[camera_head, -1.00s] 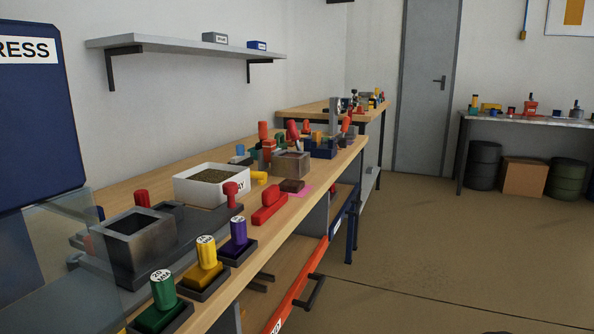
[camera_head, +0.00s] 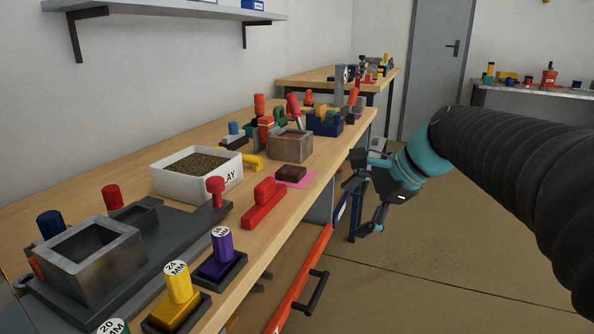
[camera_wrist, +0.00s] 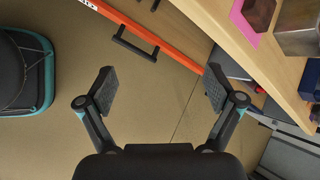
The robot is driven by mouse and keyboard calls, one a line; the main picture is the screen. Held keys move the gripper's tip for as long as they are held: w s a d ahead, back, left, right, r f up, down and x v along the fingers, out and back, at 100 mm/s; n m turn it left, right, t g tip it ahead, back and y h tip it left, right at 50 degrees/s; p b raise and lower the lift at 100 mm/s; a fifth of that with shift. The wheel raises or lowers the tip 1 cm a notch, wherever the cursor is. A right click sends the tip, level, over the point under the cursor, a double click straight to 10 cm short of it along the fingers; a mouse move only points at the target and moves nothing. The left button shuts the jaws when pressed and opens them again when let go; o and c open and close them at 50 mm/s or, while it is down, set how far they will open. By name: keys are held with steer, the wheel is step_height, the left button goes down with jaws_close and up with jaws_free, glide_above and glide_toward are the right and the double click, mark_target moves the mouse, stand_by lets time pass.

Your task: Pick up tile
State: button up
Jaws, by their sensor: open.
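A small dark brown tile (camera_head: 290,173) lies on a pink sheet (camera_head: 302,183) near the front edge of the wooden bench. In the wrist view the tile (camera_wrist: 258,13) is at the top right, partly cut off by the frame edge, with the pink sheet (camera_wrist: 243,27) around it. My gripper (camera_head: 364,206) is open and empty, out over the floor to the right of the bench edge and apart from the tile.
A red handled block (camera_head: 264,205), a white tray of granules (camera_head: 205,183) and a metal box (camera_head: 291,146) stand close to the tile. An orange drawer front (camera_head: 302,277) with a dark handle juts below the bench. Floor right of the bench is clear.

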steer(key=w+r+m+y, duration=0.2)
steer(key=w+r+m, duration=0.15)
steer(key=w, duration=0.35)
steer(key=w+r+m+y, duration=0.3)
steer(key=w+m, duration=0.1)
steer(key=w, duration=0.2)
glide_toward(292, 170)
steer(key=x, duration=0.4)
steer(key=shift+w+d, duration=0.15)
steer(key=shift+w, duration=0.05)
steer(key=shift+x, duration=2.7)
steer(key=shift+s+r, duration=0.1)
steer(key=shift+s, duration=0.05)
steer(key=c, duration=1.3)
steer(key=shift+r, duration=0.5)
steer(key=r, duration=0.2)
steer(key=r+p, duration=0.1)
steer(key=shift+s+d+r, duration=0.15)
steer(key=shift+d+r, duration=0.25)
steer(key=v, duration=1.2)
steer(key=shift+s+r+p, duration=0.3)
steer(key=shift+r, duration=0.05)
